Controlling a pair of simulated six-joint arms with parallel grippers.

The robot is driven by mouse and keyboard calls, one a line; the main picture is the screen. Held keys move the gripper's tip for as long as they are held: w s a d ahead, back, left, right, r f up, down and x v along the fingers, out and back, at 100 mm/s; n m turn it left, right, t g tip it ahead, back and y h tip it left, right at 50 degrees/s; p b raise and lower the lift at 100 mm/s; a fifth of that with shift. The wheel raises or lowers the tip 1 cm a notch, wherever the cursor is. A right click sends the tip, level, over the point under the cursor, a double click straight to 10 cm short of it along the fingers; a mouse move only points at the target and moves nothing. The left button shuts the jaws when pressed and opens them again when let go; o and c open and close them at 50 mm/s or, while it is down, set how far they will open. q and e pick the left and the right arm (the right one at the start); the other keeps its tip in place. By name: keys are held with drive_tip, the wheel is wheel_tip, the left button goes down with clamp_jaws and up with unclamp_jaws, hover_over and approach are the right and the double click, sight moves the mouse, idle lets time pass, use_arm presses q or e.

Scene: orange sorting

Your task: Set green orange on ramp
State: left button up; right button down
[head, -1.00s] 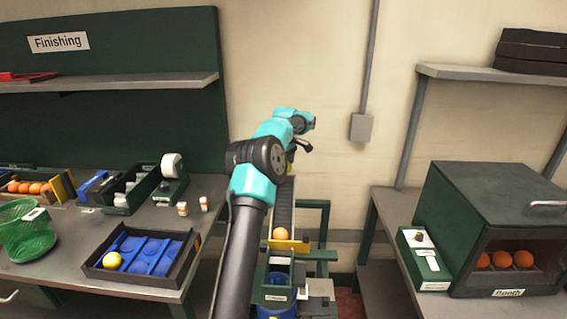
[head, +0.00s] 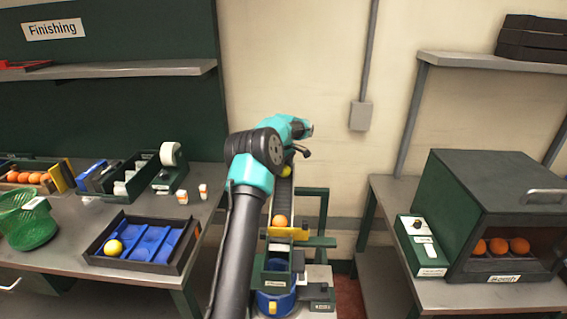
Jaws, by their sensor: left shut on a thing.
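My left arm reaches over the ramp (head: 283,198), a dark narrow chute in the middle of the head view. My left gripper (head: 291,160) is at the ramp's far upper end, shut on a small yellow-green fruit, the green orange (head: 286,171), mostly hidden by the wrist. I cannot tell whether the fruit touches the ramp. An orange fruit (head: 280,221) rests lower on the ramp against a yellow gate (head: 289,233). Another yellow-green fruit (head: 113,248) lies in the left cell of a tray with blue compartments (head: 190,247). My right gripper is not in view.
A blue bin (head: 275,304) stands below the ramp's near end. A booth (head: 480,205) with several oranges inside is at right, beside a switch box (head: 422,247).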

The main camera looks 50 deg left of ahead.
use_arm(q)
drive_tip(key=shift+f, duration=0.1)
idle(0.3)
drive_tip(key=o, duration=1)
drive_tip(key=shift+w+r, duration=0.15)
drive_tip(key=shift+r, duration=4.35)
